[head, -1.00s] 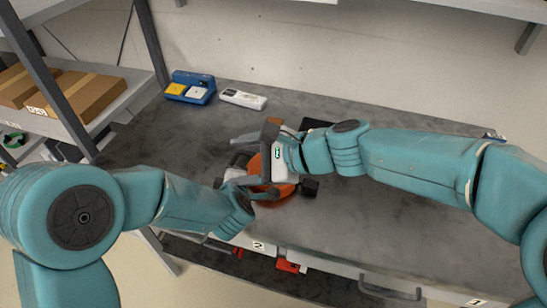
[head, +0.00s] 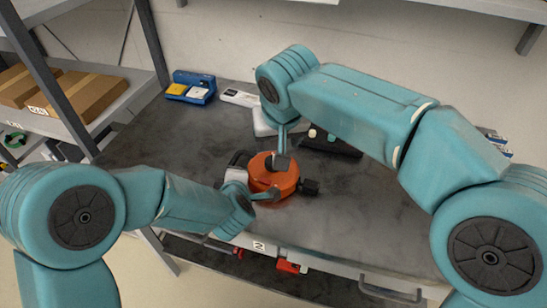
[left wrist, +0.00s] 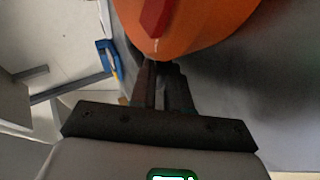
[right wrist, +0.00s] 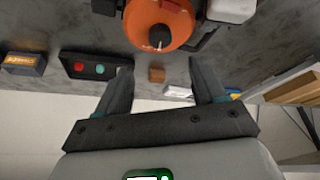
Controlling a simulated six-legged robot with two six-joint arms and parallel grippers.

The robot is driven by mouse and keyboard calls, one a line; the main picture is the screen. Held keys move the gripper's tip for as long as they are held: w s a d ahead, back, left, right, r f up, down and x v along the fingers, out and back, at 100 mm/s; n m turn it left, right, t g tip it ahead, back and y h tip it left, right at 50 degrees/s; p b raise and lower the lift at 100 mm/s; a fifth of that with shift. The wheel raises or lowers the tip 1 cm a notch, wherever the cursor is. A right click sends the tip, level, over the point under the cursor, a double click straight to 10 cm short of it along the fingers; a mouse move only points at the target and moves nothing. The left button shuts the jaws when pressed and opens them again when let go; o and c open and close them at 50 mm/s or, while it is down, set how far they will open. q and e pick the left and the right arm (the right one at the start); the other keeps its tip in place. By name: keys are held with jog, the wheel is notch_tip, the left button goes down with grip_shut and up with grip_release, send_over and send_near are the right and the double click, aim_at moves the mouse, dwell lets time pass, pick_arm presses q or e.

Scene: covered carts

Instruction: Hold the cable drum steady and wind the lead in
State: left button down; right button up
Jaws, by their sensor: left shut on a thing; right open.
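The orange cable drum (head: 284,184) lies on the dark grey worktop near its front edge, with a black piece sticking out at its right. My left gripper (head: 268,196) is shut at the drum's front left side. In the left wrist view its fingers (left wrist: 163,72) are together at the orange drum's edge, by a red part (left wrist: 155,16); the exact gripped spot is hidden. My right gripper (head: 281,160) is over the drum, pointing down. The right wrist view shows its fingers (right wrist: 162,80) apart and empty, with the drum (right wrist: 150,20) and its dark knob (right wrist: 158,36) beyond them.
Behind the drum lies a black box (right wrist: 97,67) with red and green buttons. A small brown block (right wrist: 157,75) is on the worktop. A blue case (head: 191,87) and a white device (head: 239,97) stand at the back. A shelf with cartons (head: 77,97) is left.

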aim_at(272, 159)
jog(key=x, duration=1.1)
jog(key=shift+s, duration=0.1)
jog(key=c, duration=1.1)
jog(key=shift+a+m+h, duration=0.2)
jog(key=shift+m+h, duration=0.4)
jog(key=shift+m, duration=1)
jog(key=shift+o, duration=0.2)
jog(key=o, duration=1.1)
jog(key=shift+c, duration=0.2)
